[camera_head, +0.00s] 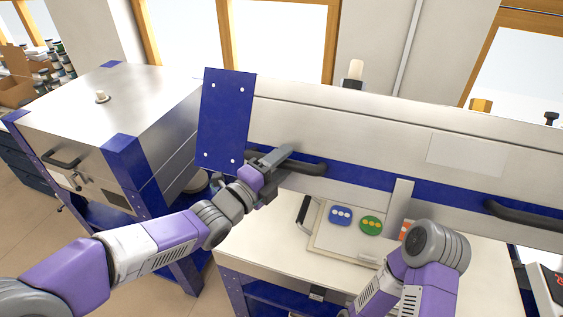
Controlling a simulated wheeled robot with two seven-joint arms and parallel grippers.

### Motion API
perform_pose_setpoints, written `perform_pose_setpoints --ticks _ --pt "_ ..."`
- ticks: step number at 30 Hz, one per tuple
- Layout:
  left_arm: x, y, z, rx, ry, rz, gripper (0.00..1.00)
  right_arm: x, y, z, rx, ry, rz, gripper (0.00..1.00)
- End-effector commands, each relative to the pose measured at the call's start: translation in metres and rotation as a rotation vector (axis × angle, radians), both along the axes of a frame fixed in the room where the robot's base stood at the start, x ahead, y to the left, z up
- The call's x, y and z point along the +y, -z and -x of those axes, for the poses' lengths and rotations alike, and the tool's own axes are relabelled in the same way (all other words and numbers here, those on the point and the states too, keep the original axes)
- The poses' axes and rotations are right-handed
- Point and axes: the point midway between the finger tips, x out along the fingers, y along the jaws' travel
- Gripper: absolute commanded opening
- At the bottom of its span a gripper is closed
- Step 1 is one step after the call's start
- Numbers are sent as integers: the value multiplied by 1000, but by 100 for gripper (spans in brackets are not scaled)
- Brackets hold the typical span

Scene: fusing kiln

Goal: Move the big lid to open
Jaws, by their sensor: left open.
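The big lid (380,140) is a long silver panel with a blue band, a blue end plate (226,120) at its left and two black handles. It stands above the pale work surface (270,245), its front facing me. My left gripper (287,160) is open at the left black handle (312,167); its fingers overlap the handle's left end, and I cannot tell whether they touch it. The right black handle (525,215) is free. My right arm shows at the lower right, but its gripper is not visible.
A smaller silver kiln (115,105) with blue corners stands at the left. A pale board (335,243) with a blue piece (340,215) and a green piece (371,225) lies below the lid.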

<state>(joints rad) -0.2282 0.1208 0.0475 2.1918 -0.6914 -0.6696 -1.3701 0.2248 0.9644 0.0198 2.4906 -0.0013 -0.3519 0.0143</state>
Motion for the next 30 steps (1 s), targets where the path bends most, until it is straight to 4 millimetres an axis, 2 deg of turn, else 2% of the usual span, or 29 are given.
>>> perform_pose_setpoints --ticks 8,18,26,30 --pt "-1 0 -1 1 0 1 51 0 0 0 0 0 0 0" --pt "-1 0 -1 1 -1 1 0 0 0 0 0 0 0 0" --pt "0 -2 -2 3 -2 0 0 0 -2 0 0 0 0 0" --pt "3 -16 -9 17 -12 -4 0 0 -17 0 0 0 0 0"
